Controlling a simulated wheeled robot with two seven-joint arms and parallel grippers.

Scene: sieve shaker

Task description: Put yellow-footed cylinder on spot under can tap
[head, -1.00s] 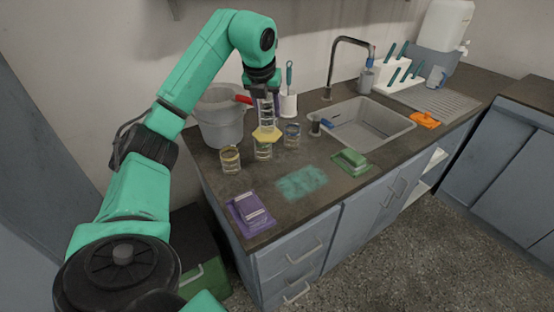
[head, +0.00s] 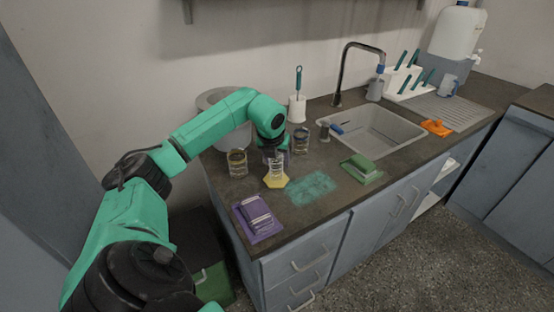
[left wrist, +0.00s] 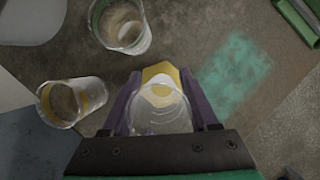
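The yellow-footed cylinder (head: 277,171) is clear, with a yellow six-sided foot. It is upright or nearly so above the near part of the counter, beside the teal patch; I cannot tell whether its foot touches the counter. My left gripper (head: 276,149) is at its upper part. In the left wrist view the purple fingers of my left gripper (left wrist: 161,103) flank the cylinder (left wrist: 160,118), shut on it. The white can (head: 459,32) with its tap (head: 477,55) stands at the back right. The spot under the tap is not clearly visible. My right gripper is not in view.
Beakers (head: 237,163) (head: 301,141) stand close to the cylinder. A grey bucket (head: 212,101) is behind my arm.

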